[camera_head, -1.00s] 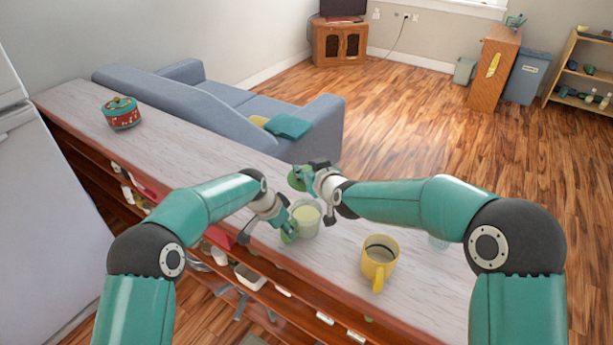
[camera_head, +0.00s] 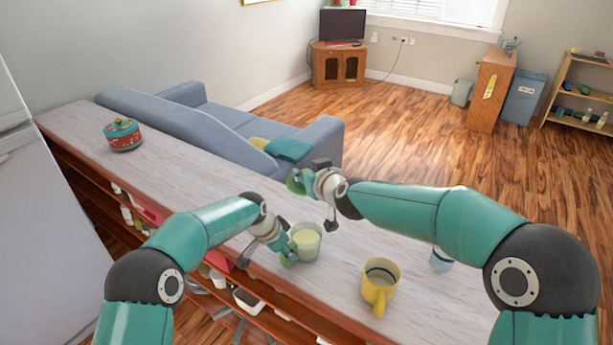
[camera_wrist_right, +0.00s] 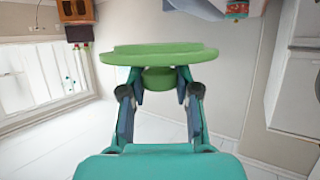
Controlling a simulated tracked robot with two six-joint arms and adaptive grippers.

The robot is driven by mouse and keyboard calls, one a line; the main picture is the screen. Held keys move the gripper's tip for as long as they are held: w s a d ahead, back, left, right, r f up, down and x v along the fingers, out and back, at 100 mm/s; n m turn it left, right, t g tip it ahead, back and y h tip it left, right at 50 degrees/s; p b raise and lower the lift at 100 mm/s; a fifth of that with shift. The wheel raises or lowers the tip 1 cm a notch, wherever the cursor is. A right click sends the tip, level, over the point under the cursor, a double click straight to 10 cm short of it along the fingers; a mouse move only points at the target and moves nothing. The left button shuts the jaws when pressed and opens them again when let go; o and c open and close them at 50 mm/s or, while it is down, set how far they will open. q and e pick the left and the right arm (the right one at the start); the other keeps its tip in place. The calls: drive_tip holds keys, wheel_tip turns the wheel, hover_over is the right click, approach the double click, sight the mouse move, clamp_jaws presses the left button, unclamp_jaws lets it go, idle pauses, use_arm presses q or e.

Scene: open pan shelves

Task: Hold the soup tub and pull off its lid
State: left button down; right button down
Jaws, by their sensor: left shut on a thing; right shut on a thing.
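The soup tub (camera_head: 307,243), a pale translucent cup with yellowish contents, stands upright on the counter, its top uncovered. My left gripper (camera_head: 287,248) is shut on the tub's left side, low near the counter; its fingers hide part of the wall. The green round lid (camera_wrist_right: 160,54) is off the tub. My right gripper (camera_wrist_right: 160,88) is shut on the knob under the lid's disc as the wrist view shows it. In the head view the lid (camera_head: 296,182) is partly hidden by my right gripper, apart from the tub and above it.
A yellow mug (camera_head: 380,285) stands to the right of the tub, with a clear container (camera_head: 441,261) beyond it, partly behind my right arm. A red and teal tin (camera_head: 122,135) sits at the counter's far left end. The counter (camera_head: 190,165) between is clear.

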use_arm(q)
drive_tip(key=c, duration=0.8)
unclamp_jaws()
